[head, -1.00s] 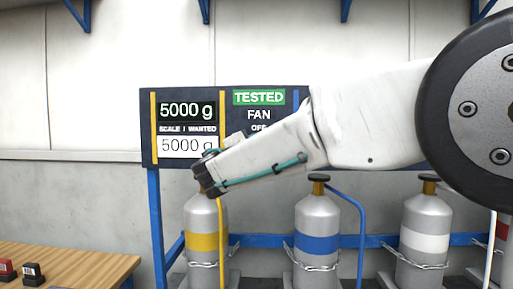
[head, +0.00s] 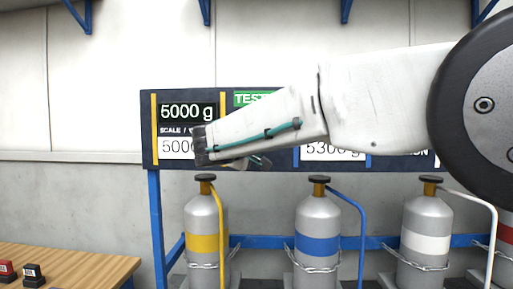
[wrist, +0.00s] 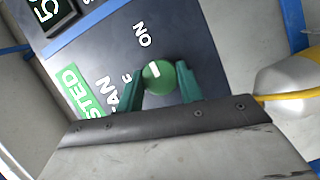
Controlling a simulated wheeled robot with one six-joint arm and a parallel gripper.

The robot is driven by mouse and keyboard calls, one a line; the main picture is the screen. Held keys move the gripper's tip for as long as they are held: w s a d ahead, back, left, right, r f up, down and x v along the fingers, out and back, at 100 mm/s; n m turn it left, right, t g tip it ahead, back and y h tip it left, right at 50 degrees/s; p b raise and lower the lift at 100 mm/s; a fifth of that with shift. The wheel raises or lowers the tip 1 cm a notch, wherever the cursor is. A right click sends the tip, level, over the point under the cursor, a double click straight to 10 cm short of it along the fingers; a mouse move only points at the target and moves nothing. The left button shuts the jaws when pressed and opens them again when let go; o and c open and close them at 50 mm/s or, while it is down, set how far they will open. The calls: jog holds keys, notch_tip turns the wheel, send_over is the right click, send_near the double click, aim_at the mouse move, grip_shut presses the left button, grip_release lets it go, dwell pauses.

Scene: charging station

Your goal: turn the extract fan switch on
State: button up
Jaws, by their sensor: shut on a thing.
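The fan switch is a round green knob (wrist: 158,76) with a white mark, set on the dark panel (wrist: 105,45). The white mark lies on the side of the knob toward the printed ON label (wrist: 142,35). My gripper (wrist: 161,80) has its green fingers on either side of the knob and is shut on it. The FAN label (wrist: 123,97) shows partly behind a finger. In the head view my arm covers the fan part of the panel (head: 147,125), so the knob is hidden there.
Below the panel stand grey cylinders with a yellow band (head: 205,243), a blue band (head: 316,245) and a white band (head: 425,242), chained to a blue rail (head: 260,241).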

dwell(0.3)
jog(key=o, duration=1)
jog(key=v, duration=0.7)
jog(key=shift+s, duration=0.35)
jog(key=shift+a+r, duration=0.1)
